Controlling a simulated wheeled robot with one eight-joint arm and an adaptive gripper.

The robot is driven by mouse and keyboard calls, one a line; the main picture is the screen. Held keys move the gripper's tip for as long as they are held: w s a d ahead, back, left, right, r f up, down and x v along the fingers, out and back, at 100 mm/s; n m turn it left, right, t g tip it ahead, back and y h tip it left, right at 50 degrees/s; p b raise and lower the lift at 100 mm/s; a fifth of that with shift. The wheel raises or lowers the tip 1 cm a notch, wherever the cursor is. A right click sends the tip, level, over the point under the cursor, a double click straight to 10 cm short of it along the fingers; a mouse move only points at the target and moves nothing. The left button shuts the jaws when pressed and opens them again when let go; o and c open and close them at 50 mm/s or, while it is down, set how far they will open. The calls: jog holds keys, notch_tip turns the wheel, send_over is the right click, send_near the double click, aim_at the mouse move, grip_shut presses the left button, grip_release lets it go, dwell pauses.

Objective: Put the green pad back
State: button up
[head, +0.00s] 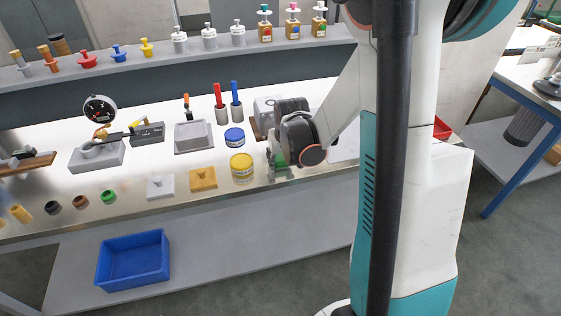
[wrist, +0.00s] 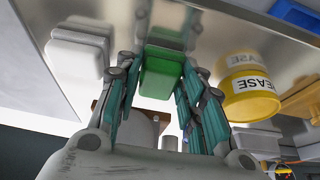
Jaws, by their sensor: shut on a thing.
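The green pad (wrist: 163,74) sits between the two fingers of my gripper (wrist: 160,62) in the wrist view. The fingers are shut on its sides. In the head view my gripper (head: 279,158) points down over the front of the bright bench, just right of the yellow grease tin, and a little of the green pad (head: 281,172) shows below it. I cannot tell whether the pad touches the bench. The arm hides the bench just to the right.
The yellow grease tin (head: 242,168) stands close by; it also shows in the wrist view (wrist: 249,92). A blue tin (head: 234,138) and a grey tray (head: 194,136) stand behind. A white block (wrist: 78,52) is on the pad's other side. A blue bin (head: 133,260) sits on the lower shelf.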

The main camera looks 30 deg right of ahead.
jog(key=shift+f, duration=0.25)
jog(key=o, duration=1.2)
jog(key=p+v, duration=0.4)
jog(key=v, duration=0.8)
jog(key=shift+p, duration=0.3)
jog(key=shift+r, duration=0.1)
